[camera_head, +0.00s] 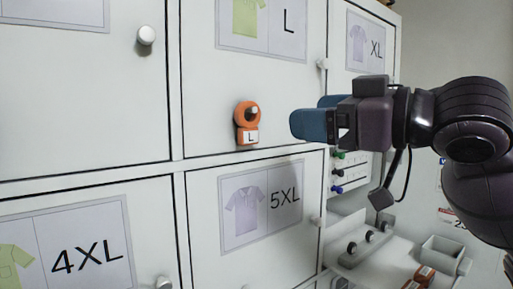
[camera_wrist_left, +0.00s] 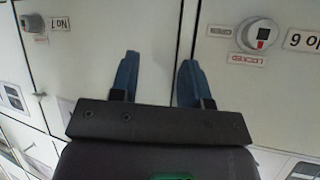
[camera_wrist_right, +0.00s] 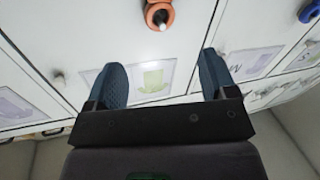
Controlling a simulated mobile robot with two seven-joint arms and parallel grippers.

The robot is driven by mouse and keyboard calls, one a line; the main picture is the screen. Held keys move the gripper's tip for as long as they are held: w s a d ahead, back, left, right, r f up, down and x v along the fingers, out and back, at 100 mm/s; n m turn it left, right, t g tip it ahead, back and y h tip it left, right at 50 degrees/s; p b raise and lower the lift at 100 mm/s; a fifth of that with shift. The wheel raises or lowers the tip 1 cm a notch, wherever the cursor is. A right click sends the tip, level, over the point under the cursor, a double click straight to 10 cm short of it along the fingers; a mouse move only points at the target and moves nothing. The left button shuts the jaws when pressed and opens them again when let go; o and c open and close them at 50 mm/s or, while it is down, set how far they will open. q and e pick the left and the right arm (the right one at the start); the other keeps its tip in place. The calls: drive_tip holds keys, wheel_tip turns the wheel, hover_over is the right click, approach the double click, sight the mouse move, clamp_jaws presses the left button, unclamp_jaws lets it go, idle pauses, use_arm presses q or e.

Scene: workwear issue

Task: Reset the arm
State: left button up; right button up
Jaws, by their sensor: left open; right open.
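My right gripper (camera_head: 310,122) comes in from the right in the head view, in front of the white locker doors. It is open and empty; its two blue fingers stand apart in the right wrist view (camera_wrist_right: 160,82). An orange tag marked L (camera_head: 247,136) hangs on the knob of the L door (camera_head: 210,110), left of the fingertips and apart from them. The tag also shows at the top of the right wrist view (camera_wrist_right: 159,14). My left gripper is outside the head view. In the left wrist view (camera_wrist_left: 156,80) it is open and empty, facing other locker doors.
A 5XL door (camera_head: 225,258) and a 4XL door (camera_head: 60,240) are below. A grey bin (camera_head: 442,254) and orange tags (camera_head: 420,276) sit on a shelf at lower right. A round lock (camera_wrist_left: 258,36) labelled LOCKED is near my left gripper.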

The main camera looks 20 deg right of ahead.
drive_tip(key=w+d+f+m+g+h, duration=0.1)
drive_tip(key=d+f+m+h, duration=0.1)
drive_tip(key=f, duration=0.9)
drive_tip(key=w+d+f+m+g+h, duration=0.1)
drive_tip(key=w+d+f+m+h, duration=0.15)
drive_tip(key=f, duration=0.85)
drive_tip(key=d+f+m+g+h, duration=0.1)
drive_tip(key=f+h, duration=0.2)
drive_tip(key=f, duration=0.8)
drive_tip(key=s+d+f+m+g+h, duration=0.1)
drive_tip(key=s+f+m+g+h, duration=0.5)
drive_tip(key=s+f, duration=1.75)
drive_tip(key=w+f+n+t+y, duration=0.3)
drive_tip(key=w+f+t, duration=0.3)
drive_tip(key=w+f, duration=0.3)
drive_tip(key=shift+w+d+f, duration=0.2)
drive_tip(key=shift+w+f, duration=0.2)
drive_tip(key=shift+f, duration=0.65)
